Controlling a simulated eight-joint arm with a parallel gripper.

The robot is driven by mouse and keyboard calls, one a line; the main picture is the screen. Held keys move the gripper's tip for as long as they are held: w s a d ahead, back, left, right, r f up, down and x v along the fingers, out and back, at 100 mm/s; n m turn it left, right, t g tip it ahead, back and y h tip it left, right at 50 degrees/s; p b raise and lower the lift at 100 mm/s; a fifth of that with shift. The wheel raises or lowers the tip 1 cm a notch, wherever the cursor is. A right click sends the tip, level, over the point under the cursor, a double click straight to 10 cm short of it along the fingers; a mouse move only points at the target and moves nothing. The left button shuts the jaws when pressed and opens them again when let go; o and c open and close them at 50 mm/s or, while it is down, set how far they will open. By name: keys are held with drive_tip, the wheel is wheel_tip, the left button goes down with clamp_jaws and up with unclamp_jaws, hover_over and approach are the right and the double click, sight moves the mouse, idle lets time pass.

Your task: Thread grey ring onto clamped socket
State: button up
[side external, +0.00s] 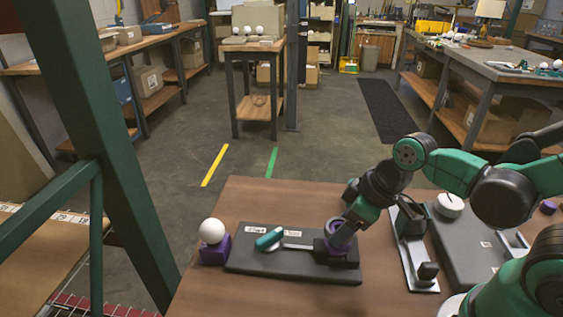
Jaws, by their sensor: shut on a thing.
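My gripper (338,238) points down over the right end of the dark grey board (275,262). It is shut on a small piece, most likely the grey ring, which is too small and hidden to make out. A dark clamp block (345,260) sits on the board right under my gripper. A purple round part (333,227) shows at the clamp, close against my fingers. I take it for the clamped socket, but my gripper covers part of it. I cannot tell whether the ring is around the socket or above it.
A teal cylinder (269,238) lies on the board, left of the clamp. A white ball (212,231) rests on a purple stand (215,250) at the board's left end. A metal bracket (413,250) and a second grey board (468,247) are to the right. The table's front is clear.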

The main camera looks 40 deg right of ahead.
drive_tip(key=shift+f, duration=0.7)
idle(1.3)
drive_tip(key=shift+c, duration=0.5)
drive_tip(key=o, duration=0.6)
clamp_jaws()
drive_tip(key=shift+f, duration=0.1)
drive_tip(key=m+h, duration=0.2)
drive_tip(key=m, duration=0.3)
drive_tip(key=shift+a, duration=0.2)
drive_tip(key=shift+m+h, duration=0.4)
drive_tip(key=shift+m, duration=0.5)
